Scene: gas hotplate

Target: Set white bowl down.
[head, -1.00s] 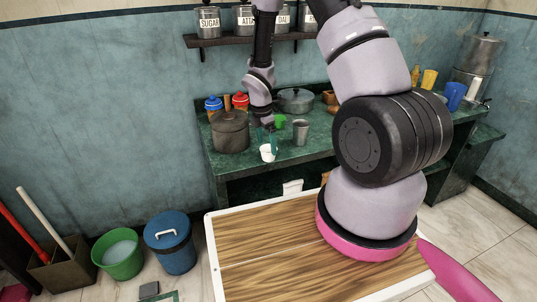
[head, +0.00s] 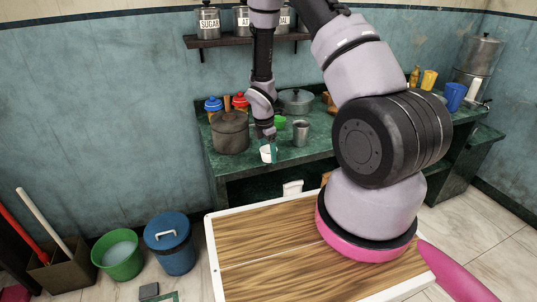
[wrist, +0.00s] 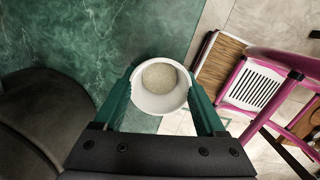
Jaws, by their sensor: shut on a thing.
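The small white bowl (head: 265,154) is at the front edge of the green counter (head: 330,150) in the head view. In the wrist view the white bowl (wrist: 152,104) sits between the two green fingers and has something pale and grainy inside. My gripper (wrist: 161,78) is shut on the bowl, one finger on each side. My gripper also shows in the head view (head: 271,146), above the counter's front part. In the wrist view the bowl overlaps the counter edge, with floor to its right. I cannot tell whether its base touches the counter.
A dark pot (head: 230,132) stands left of the bowl, and a metal cup (head: 301,133) stands to its right. A green cup (head: 280,122) and a lidded pan (head: 296,100) are behind. The counter between pot and metal cup has some bare room.

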